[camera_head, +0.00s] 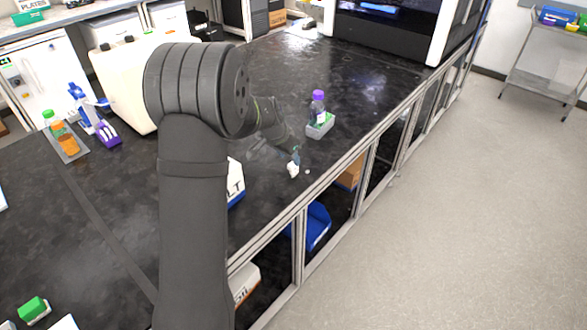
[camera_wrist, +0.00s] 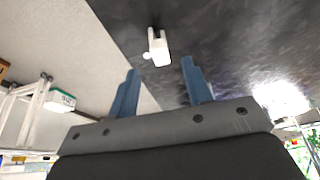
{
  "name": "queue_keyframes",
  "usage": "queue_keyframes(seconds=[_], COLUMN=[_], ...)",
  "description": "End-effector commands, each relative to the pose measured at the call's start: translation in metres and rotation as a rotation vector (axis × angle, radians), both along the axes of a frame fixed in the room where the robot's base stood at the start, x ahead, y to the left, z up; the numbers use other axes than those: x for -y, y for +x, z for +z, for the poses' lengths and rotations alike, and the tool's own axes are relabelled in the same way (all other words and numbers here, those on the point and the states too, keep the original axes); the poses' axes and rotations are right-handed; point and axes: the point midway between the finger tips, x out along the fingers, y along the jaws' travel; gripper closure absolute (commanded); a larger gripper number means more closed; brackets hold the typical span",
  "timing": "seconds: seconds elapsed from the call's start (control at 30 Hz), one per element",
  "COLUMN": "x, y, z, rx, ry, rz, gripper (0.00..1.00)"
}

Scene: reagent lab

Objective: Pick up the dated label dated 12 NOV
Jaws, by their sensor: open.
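No label with a readable date shows in either view, so I cannot tell where the 12 NOV label is. A small white object (camera_head: 292,170) lies on the black bench near its front edge, just below my gripper (camera_head: 295,157) in the head view. In the wrist view the white object (camera_wrist: 160,50) lies beyond the gap between the fingertips of my gripper (camera_wrist: 159,66). The blue fingers are apart and hold nothing. A tiny white round piece (camera_head: 308,171) is beside the object, and no writing can be read on either.
A grey-green holder (camera_head: 320,129) with a purple-capped bottle (camera_head: 318,104) stands behind and right of my gripper. A white and blue box (camera_head: 235,184) is partly hidden by my arm. The bench edge (camera_head: 327,183) is close. The bench behind the holder is mostly clear.

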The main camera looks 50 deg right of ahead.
Motion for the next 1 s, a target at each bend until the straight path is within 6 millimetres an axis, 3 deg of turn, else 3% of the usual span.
queue_keyframes(seconds=[0.27, 0.6, 0.9, 1.0], x=[0.008, 0.023, 0.025, 0.025], y=[0.000, 0.000, 0.001, 0.001], z=[-0.021, -0.062, -0.066, -0.066], rx=[0.000, 0.001, 0.001, 0.001], ry=[0.000, 0.000, -0.001, -0.001], rz=[0.000, 0.001, 0.002, 0.002], gripper=[0.55, 0.55, 0.55, 0.72])
